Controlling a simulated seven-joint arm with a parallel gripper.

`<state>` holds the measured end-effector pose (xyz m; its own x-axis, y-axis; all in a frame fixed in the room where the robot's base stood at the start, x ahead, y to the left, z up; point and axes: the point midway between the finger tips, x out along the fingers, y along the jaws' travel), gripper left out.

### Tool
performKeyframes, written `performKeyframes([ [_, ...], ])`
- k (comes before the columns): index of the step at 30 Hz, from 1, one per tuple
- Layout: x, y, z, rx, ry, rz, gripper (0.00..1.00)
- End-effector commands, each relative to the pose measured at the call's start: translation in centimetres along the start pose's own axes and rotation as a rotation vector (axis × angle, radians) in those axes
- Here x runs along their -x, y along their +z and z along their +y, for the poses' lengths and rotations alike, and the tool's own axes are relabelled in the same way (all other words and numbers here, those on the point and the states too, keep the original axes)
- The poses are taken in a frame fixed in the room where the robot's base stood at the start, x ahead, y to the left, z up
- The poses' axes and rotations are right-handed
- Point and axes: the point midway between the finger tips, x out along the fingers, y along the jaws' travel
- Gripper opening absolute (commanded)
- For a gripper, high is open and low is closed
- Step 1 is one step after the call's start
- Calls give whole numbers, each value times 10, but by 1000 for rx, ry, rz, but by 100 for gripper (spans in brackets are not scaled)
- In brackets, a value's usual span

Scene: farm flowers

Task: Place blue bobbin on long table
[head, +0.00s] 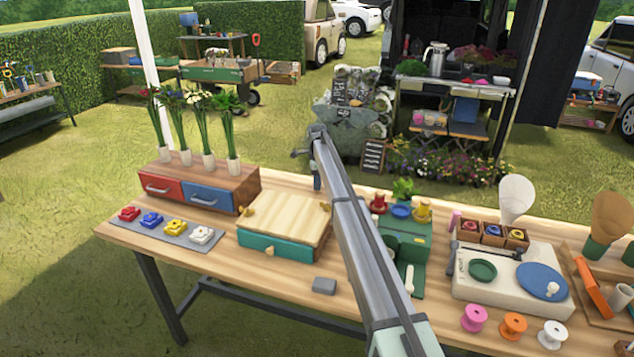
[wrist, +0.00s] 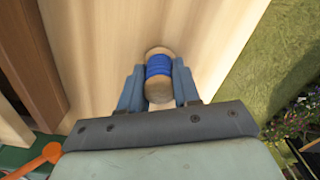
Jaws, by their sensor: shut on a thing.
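The blue bobbin (wrist: 158,66), a wooden spool wound with blue thread, sits between the two fingers of my gripper (wrist: 158,82) in the wrist view. My gripper is shut on it. Pale wood of the long table (wrist: 95,45) lies beyond the bobbin; I cannot tell whether the bobbin touches it. In the head view the long table (head: 222,262) spans the foreground. My gripper (head: 317,184) hangs at the far end of my arm near the table's back edge, and the bobbin cannot be made out there.
A wooden box with a green drawer (head: 275,249) stands left of my arm and a green machine (head: 404,245) right of it. Pink (head: 474,318), orange (head: 513,325) and white (head: 551,334) spools stand at the front right. A grey block (head: 324,286) lies near the front edge.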

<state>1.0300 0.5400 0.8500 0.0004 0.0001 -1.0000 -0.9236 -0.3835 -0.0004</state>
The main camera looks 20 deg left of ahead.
Motion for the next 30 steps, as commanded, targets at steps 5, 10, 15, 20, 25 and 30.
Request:
performKeyframes([
  [5,-2,0,0,0,0,0,40],
  [10,-2,0,0,0,0,0,57],
  [15,-2,0,0,0,0,0,57],
  [20,2,0,0,0,-1,0,57],
  [25,22,0,-1,0,-2,0,57],
  [30,53,0,-1,0,-2,0,57],
])
